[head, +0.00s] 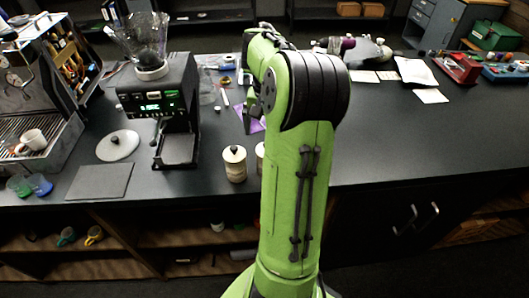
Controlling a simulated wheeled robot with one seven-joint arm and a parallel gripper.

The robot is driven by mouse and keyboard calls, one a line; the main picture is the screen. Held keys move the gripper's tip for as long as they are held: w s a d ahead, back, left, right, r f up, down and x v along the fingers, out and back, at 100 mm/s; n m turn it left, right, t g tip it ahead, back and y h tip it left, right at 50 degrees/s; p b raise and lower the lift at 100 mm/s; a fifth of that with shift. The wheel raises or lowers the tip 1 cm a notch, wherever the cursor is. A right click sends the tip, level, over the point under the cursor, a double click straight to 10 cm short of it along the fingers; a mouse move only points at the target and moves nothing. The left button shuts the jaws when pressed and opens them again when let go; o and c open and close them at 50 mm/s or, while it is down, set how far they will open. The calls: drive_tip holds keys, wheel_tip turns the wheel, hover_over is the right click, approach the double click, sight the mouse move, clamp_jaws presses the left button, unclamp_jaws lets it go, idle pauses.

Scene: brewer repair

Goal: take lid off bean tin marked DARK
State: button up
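A cream bean tin (234,165) stands upright near the counter's front edge, with a pale lid (234,152) and dark knob on top. A second similar tin (260,158) stands just right of it, mostly hidden behind my green arm. I cannot read a marking on either tin, so I cannot tell which is DARK. My gripper (251,118) shows as a small dark shape beyond the tins, above the counter and partly hidden by my arm. It looks apart from the tins. Its fingers are too small and covered to judge.
A black grinder (180,90) with a clear hopper stands left of the tins. A round white lid (118,145) and a dark mat (100,181) lie further left, near an espresso machine (38,120). Papers (375,76) lie at the back right. The right front counter is clear.

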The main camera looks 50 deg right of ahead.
drive_tip(key=f, duration=0.2)
drive_tip(key=f+b, duration=0.1)
drive_tip(key=f, duration=0.2)
drive_tip(key=shift+s+a+f, duration=0.1)
drive_tip(key=shift+a+f, duration=0.15)
drive_tip(key=shift+f, duration=0.05)
drive_tip(key=shift+r, duration=0.1)
drive_tip(key=c, duration=1.1)
wheel_tip(320, 180, up, 10)
drive_tip(key=p, duration=0.2)
drive_tip(key=shift+p, duration=0.3)
